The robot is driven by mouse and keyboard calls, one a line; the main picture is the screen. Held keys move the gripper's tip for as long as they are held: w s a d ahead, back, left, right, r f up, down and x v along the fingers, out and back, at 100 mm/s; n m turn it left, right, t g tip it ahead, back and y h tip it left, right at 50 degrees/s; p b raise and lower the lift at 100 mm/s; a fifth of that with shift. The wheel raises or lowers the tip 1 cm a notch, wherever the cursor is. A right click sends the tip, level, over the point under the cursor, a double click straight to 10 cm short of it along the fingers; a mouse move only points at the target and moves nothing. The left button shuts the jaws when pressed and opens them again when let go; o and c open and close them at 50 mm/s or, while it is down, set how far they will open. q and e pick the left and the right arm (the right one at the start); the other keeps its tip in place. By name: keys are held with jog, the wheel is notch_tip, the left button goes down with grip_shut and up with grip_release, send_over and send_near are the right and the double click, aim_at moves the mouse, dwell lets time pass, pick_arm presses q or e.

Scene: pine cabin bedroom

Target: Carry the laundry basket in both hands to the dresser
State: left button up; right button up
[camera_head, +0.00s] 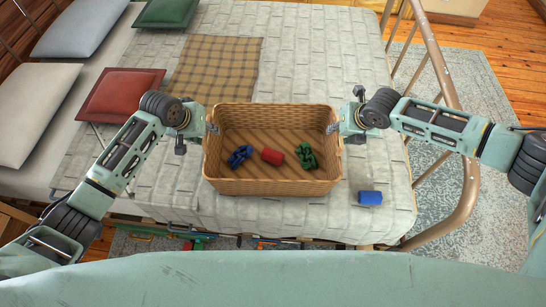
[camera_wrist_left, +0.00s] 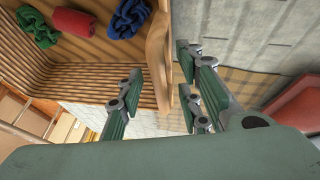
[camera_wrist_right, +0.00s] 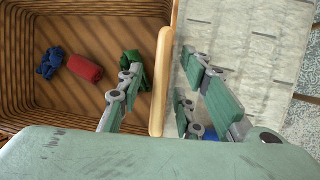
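The wicker laundry basket (camera_head: 272,188) stands upright on the bed, holding a blue cloth (camera_head: 240,156), a red rolled cloth (camera_head: 272,156) and a green cloth (camera_head: 306,156). My left gripper (camera_head: 212,128) is at its left wall. In the left wrist view its fingers stand apart on either side of the rim (camera_wrist_left: 158,45), with gaps showing. My right gripper (camera_head: 332,128) is at the right wall. In the right wrist view its fingers likewise straddle the rim (camera_wrist_right: 161,85) with space on both sides. I cannot make out a dresser for certain.
A blue roll (camera_head: 370,198) lies on the bed (camera_head: 300,60) right of the basket. A red cushion (camera_head: 122,95), a plaid blanket (camera_head: 215,68) and pillows lie to the left. A metal bed rail (camera_head: 440,75) runs along the right side. Several objects lie on the floor at the near edge.

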pick_arm(q)
grip_shut()
pick_arm(e)
grip_shut()
pick_arm(q)
jog(key=shift+r, duration=0.1)
